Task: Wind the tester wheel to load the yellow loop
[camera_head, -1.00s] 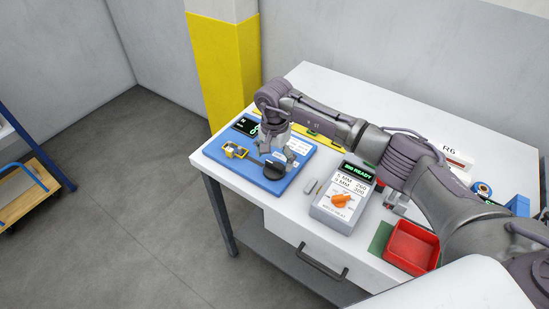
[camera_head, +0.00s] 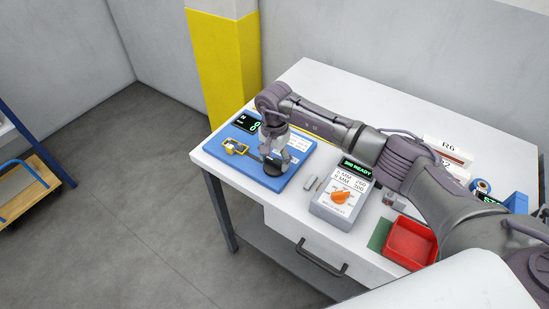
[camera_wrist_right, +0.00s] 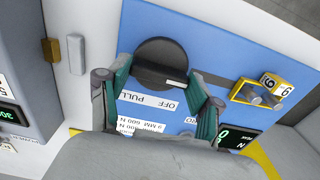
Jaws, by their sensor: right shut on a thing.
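The black tester wheel (camera_head: 274,170) sits at the front right of the blue tester board (camera_head: 263,186). My right gripper (camera_head: 276,160) points down over it and is shut on the wheel, with a finger on either side. In the right wrist view the wheel (camera_wrist_right: 160,58) has a raised bar with a pale mark, and the green finger pads of my gripper (camera_wrist_right: 163,88) stand at its sides. The yellow loop (camera_head: 236,147) sits at the fixture on the board's left; it also shows in the wrist view (camera_wrist_right: 262,95). The tester display (camera_wrist_right: 238,138) appears to read 0 N. My left gripper is out of view.
A grey box (camera_head: 338,205) with an orange knob stands right of the board, under a green-lettered display (camera_head: 357,168). A red tray (camera_head: 411,243) is at the front right. My right arm crosses the white table (camera_head: 323,83). The table's left edge is close to the board.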

